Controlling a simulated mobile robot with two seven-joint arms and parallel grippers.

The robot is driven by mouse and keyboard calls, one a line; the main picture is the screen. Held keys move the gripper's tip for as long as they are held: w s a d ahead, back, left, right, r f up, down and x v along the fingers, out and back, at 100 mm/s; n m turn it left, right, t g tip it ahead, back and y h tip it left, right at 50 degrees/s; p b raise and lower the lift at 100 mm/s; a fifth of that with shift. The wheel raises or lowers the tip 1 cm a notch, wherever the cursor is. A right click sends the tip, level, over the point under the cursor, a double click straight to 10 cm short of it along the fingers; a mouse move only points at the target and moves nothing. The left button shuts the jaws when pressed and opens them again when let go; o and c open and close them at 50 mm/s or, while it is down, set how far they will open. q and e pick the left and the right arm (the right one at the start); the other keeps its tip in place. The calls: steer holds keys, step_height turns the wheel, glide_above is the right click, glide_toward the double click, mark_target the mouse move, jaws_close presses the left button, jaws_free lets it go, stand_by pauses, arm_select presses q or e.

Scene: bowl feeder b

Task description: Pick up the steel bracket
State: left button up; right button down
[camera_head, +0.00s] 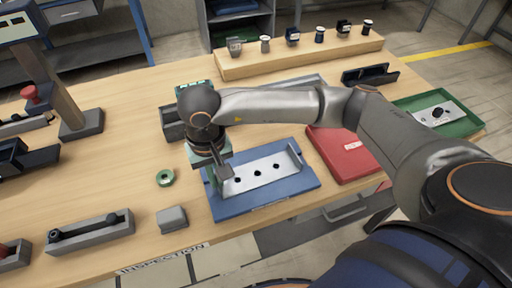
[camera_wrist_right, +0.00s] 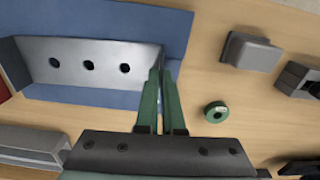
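The steel bracket (camera_head: 262,172) is a light grey plate with a row of holes and an upturned flange at each end. It lies on a blue mat (camera_head: 230,208), and the wrist view also shows the bracket (camera_wrist_right: 85,62). My right gripper (camera_head: 220,172) reaches down over the bracket's left end in the head view. In the wrist view its two green fingers (camera_wrist_right: 161,85) are close together, one on each side of the end flange, and appear shut on it. The fingers hide part of that flange. My left gripper is not in view.
A green ring (camera_head: 165,177) and a grey block (camera_head: 172,218) lie left of the mat. A red case (camera_head: 342,150) lies to the right, and a green tray (camera_head: 465,125) beyond it. A wooden shelf (camera_head: 300,58) with several small parts stands behind.

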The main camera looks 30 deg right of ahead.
steer(key=shift+r, duration=0.15)
steer(key=shift+r+b, duration=0.35)
steer(key=shift+r, duration=0.25)
steer(key=shift+w+r+b, duration=0.1)
steer(key=shift+r+b, duration=0.2)
steer(key=shift+r, duration=0.45)
steer(key=s+d+r, duration=0.2)
steer(key=s+r, duration=0.3)
steer(key=s, duration=0.1)
steer(key=s+d+r+b, duration=0.1)
steer(key=s+d+r, duration=0.2)
steer(key=s+r, duration=0.2)
steer(key=shift+s+d+b, duration=0.3)
steer(key=shift+s, duration=0.7)
